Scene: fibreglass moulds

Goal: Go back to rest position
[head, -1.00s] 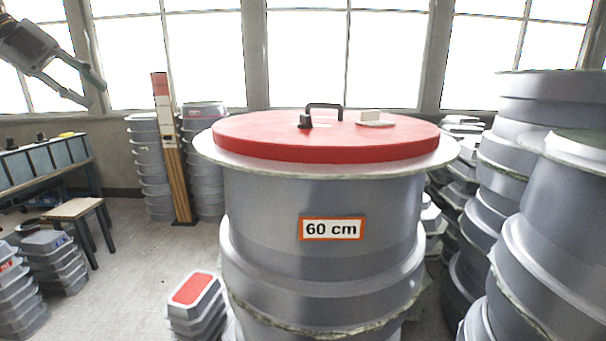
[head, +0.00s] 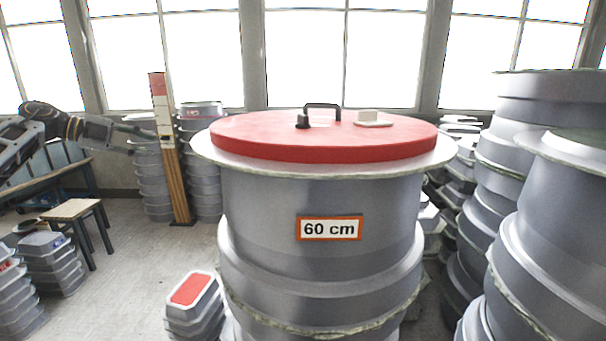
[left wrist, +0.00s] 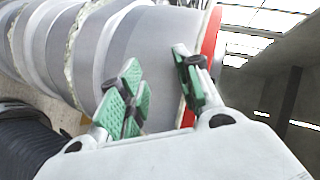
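My left gripper (head: 142,140) reaches in from the left side of the head view, well to the left of the tall grey mould stack. In the left wrist view its two green-padded fingers (left wrist: 160,85) stand apart with nothing between them. The grey mould stack shows behind the fingers in that view. My right gripper is not in view.
A tall grey mould stack (head: 262,205) with a "60 cm" label stands in the middle, topped by a red disc (head: 270,135) carrying a black handle (head: 322,106) and a small pale block (head: 368,117). More stacked moulds (head: 555,230) crowd the right. A stool (head: 72,210) stands left.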

